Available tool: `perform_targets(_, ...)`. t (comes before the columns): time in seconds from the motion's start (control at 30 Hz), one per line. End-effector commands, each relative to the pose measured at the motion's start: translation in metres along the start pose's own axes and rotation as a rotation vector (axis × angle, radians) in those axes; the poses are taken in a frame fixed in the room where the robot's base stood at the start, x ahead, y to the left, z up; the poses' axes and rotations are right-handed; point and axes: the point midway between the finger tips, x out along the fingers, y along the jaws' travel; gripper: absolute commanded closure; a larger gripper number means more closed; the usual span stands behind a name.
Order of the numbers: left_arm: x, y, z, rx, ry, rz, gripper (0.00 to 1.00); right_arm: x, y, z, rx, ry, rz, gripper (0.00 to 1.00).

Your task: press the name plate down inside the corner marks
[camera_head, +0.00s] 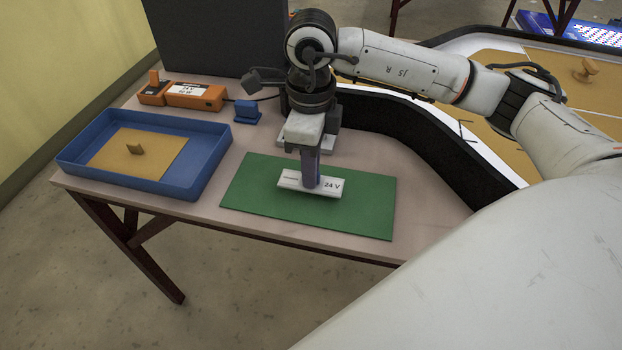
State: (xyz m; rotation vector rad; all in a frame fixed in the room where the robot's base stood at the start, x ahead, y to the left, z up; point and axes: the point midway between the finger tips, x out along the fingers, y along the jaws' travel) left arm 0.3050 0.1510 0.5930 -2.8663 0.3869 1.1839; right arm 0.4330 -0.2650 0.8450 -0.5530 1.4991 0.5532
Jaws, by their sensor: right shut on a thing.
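The name plate (330,187) is a small white slab with dark lettering that reads 24 V. It is at the green mat (260,205) on the table; I cannot tell whether it touches the mat or is just above it. My right gripper (311,178) points down from above and is shut on the plate, hiding part of its top. Thin dark lines (463,131) show on the lightbox at the right, partly behind my right arm; I cannot tell if these are the corner marks. My left gripper is out of view.
A blue tray (75,168) holds a tan panel (115,155) with a knob. Behind it are an orange unit (195,96) and a small blue block (246,112). A black curved wall (425,140) edges the lightbox. Another knobbed tan panel (550,65) is at the right.

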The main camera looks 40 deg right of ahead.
Motion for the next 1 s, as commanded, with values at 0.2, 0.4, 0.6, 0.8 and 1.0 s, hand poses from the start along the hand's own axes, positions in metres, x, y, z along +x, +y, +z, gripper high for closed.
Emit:
perform_targets(0.2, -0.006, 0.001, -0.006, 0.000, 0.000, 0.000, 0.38, -0.013, 0.000, 0.001, 0.000, -0.002, -0.001, 1.00)
perform_targets(0.4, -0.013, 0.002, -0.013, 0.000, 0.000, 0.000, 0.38, -0.028, 0.000, 0.000, 0.000, -0.001, -0.001, 1.00)
perform_targets(0.6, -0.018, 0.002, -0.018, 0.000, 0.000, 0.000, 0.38, -0.040, 0.000, 0.000, 0.000, -0.001, 0.000, 1.00)
perform_targets(0.8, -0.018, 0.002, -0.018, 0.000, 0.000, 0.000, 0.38, -0.040, 0.000, 0.000, 0.000, 0.000, 0.000, 1.00)
perform_targets(1.0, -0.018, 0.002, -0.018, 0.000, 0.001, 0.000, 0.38, -0.040, 0.001, 0.000, -0.036, -0.001, 0.000, 1.00)
